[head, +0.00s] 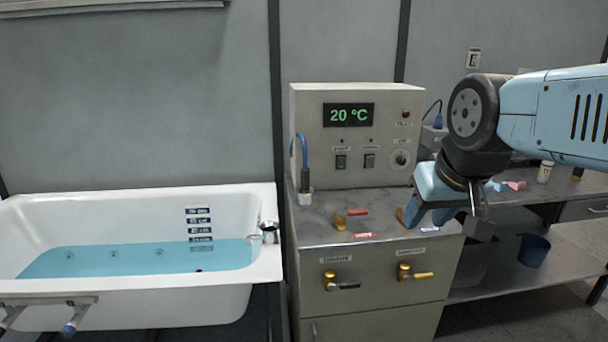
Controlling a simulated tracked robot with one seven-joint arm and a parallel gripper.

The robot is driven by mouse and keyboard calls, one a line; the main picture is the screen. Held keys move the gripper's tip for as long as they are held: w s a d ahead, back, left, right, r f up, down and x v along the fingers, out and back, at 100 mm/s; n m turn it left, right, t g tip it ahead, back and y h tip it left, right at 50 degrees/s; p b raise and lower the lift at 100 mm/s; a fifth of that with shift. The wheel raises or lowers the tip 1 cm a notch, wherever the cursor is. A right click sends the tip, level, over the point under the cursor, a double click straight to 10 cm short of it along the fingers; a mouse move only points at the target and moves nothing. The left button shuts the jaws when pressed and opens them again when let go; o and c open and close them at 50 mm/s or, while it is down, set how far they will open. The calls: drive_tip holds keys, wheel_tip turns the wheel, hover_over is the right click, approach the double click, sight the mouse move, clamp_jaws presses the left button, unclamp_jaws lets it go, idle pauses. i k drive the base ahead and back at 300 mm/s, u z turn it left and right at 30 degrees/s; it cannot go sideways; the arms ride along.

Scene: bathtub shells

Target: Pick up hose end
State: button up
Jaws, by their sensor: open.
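A blue hose (303,149) curves out from the left side of the control box. Its dark hose end (304,180) points down into a small white holder (305,198) at the left end of the metal counter. My gripper (430,219) hangs at the right of the counter, fingers pointing down, open and with nothing visible between them. It is well to the right of the hose end and apart from it. My gripper hides part of the counter's right side and a brass valve there.
A red-handled valve (342,220) rises between holder and gripper. Two yellow taps project from the front. A white bathtub (120,205) with blue water is at left; a blue bucket (533,250) sits at right.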

sight(305, 171)
drive_tip(key=i, duration=0.95)
drive_tip(key=u, duration=0.1)
